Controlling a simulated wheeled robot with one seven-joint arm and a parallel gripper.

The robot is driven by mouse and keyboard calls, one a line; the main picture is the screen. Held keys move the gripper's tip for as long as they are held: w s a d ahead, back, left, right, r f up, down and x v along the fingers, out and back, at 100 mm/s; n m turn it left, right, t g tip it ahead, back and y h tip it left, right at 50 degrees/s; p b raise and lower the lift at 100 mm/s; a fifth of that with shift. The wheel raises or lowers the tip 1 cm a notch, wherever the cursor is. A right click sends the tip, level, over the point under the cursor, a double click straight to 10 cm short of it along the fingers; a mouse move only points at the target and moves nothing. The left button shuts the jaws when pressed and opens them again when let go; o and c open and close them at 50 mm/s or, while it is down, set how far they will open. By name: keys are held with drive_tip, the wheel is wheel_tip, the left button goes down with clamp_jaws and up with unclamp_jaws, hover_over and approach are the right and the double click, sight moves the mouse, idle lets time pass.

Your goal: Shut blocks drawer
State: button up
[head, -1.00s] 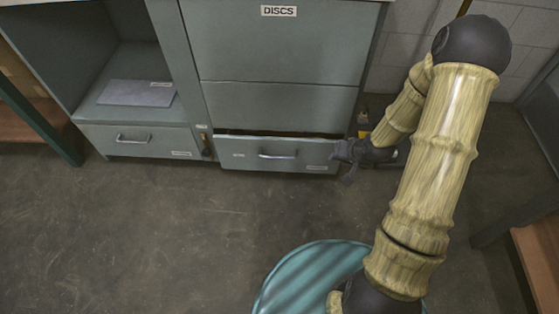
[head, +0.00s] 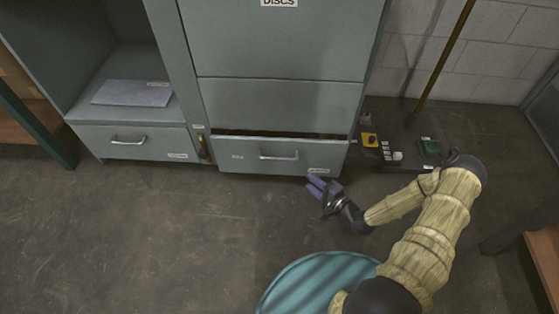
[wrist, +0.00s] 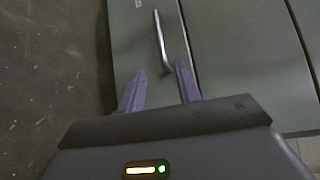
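A low grey drawer (head: 240,156) under the DISCS cabinet stands slightly open, with a dark gap along its top edge. It has a bar handle (head: 279,156) and small labels too small to read, so I cannot confirm that it is the blocks drawer. My gripper (head: 316,185) is in front of its lower right corner, apart from the handle. In the wrist view the two purple fingers (wrist: 161,72) are spread with nothing between them. The handle (wrist: 162,42) shows beyond the fingertips, against the drawer front (wrist: 133,45).
Another low drawer (head: 95,140) at the left looks shut, below an open shelf with a grey sheet (head: 132,93). A dark platform (head: 408,150) with small items and an upright pole stands right of the cabinet. The floor (head: 180,235) in front is clear.

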sight(279, 159)
drive_tip(key=b+x, duration=0.7)
drive_tip(key=x, duration=1)
drive_tip(key=shift+w+a, duration=0.1)
drive_tip(key=shift+w, duration=0.1)
clamp_jaws()
